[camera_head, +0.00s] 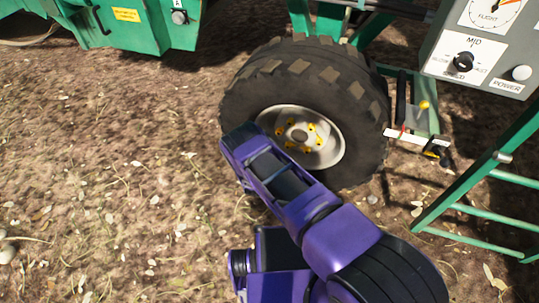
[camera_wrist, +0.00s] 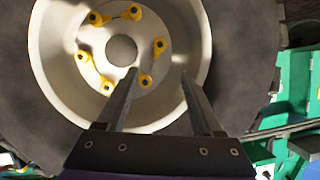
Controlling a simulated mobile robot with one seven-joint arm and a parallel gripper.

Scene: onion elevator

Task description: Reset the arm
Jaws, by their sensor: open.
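My purple arm (camera_head: 310,215) reaches up from the bottom right in the head view, folded at the elbow, in front of the wheel. My gripper (camera_wrist: 158,75) shows in the wrist view with its two fingers apart and nothing between them. The fingers point towards the pale wheel rim (camera_wrist: 60,55), which has several yellow lug nut markers around its hub. I cannot tell the exact gap between fingertips and rim. In the head view the fingers are hidden behind the arm.
A large black tire (camera_head: 300,75) stands close to my arm. A green ladder frame (camera_head: 485,175) and a grey control box (camera_head: 480,50) are at the right. A green machine body (camera_head: 150,25) is at the top left. Bare soil (camera_head: 110,190) lies open at the left.

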